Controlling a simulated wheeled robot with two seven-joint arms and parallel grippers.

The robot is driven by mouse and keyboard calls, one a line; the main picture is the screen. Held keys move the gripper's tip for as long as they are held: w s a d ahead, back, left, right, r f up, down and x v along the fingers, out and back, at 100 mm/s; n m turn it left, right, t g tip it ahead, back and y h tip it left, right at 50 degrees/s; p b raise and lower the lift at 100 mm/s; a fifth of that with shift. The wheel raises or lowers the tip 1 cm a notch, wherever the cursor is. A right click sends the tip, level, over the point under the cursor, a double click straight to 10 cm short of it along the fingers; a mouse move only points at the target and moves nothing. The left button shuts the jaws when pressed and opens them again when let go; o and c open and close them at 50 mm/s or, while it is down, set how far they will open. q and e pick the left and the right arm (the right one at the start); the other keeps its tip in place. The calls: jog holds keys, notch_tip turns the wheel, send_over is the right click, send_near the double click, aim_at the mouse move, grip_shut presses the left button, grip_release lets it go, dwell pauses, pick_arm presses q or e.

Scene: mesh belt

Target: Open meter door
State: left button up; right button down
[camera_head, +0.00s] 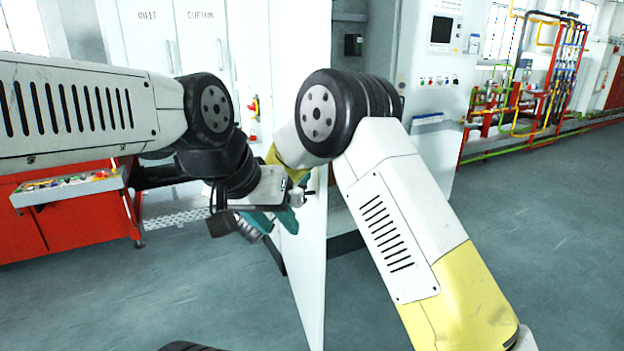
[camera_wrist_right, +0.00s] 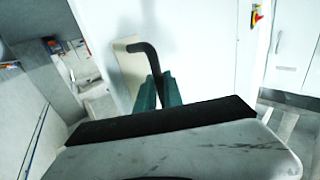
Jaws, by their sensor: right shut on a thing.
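The white door panel (camera_head: 311,265) shows nearly edge-on in the middle of the head view, swung out from the cabinet. Its face fills the middle of the right wrist view (camera_wrist_right: 205,65). A black bent handle (camera_wrist_right: 150,62) stands out from that face. The teal fingers of my right gripper (camera_wrist_right: 159,92) are shut on the handle. In the head view my right gripper is largely hidden behind the arms. My left gripper (camera_head: 272,220) is close to the door, left of its edge. Its teal fingertips overlap other parts, so its opening is unclear.
White cabinets (camera_head: 150,35) marked INLET and CURTAIN stand behind on the left. A control panel (camera_head: 432,75) stands right of the door. A red bench (camera_head: 65,215) is at the left, coloured pipes (camera_head: 540,75) at the far right. Grey floor is clear at the right.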

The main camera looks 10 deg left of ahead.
jog(key=shift+r, duration=0.15)
jog(key=c, duration=1.5)
grip_release()
jog(key=shift+w, duration=0.1)
